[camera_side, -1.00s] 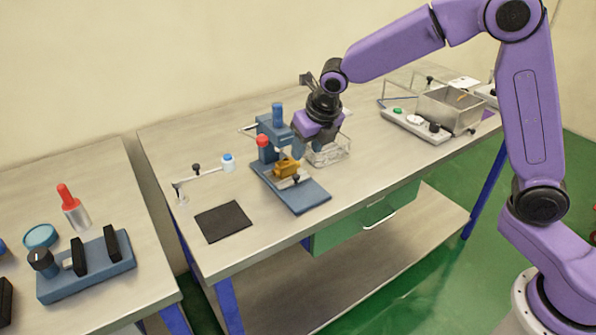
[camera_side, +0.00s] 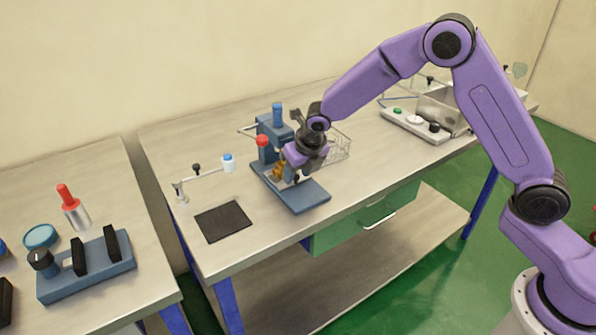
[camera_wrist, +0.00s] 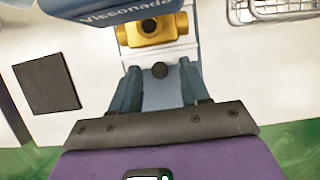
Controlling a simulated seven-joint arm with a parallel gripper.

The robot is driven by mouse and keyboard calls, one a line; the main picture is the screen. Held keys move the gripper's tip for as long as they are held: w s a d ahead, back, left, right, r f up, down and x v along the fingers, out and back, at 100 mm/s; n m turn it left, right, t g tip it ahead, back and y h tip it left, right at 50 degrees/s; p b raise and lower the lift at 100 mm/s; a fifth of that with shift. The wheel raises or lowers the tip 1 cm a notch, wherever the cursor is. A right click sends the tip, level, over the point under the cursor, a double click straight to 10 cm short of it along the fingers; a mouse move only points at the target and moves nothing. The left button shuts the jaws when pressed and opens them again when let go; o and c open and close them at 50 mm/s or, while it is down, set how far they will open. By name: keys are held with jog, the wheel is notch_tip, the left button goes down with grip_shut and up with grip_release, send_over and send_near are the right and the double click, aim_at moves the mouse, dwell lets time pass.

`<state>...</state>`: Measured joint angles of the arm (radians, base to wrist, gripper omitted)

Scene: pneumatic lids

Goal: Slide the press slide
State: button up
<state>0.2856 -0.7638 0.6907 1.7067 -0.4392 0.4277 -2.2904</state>
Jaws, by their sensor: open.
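The blue press (camera_side: 277,118) stands on the table with its blue base plate (camera_side: 308,197) reaching toward the front edge. Its yellow slide (camera_side: 279,171) sits low on the base and is partly hidden by my gripper in the side view. In the wrist view the yellow slide (camera_wrist: 152,30) is at the top middle, under the blue press head (camera_wrist: 105,8). A small dark knob (camera_wrist: 159,71) shows in front of it on the base. My gripper (camera_wrist: 158,82) is open, with one blue fingertip on either side of the knob; whether they touch it is unclear.
A wire basket (camera_side: 337,147) stands behind and right of the press. A black mat (camera_side: 223,222) lies left of the base. A small fixture with a blue-capped part (camera_side: 228,162) stands farther left. A tray device (camera_side: 410,123) is at the right.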

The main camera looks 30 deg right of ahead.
grip_shut()
jog(key=shift+w, duration=1.95)
jog(key=shift+r, duration=0.1)
grip_release()
jog(key=v, duration=1.7)
jog(key=shift+s+r, duration=0.1)
jog(key=shift+r, duration=0.05)
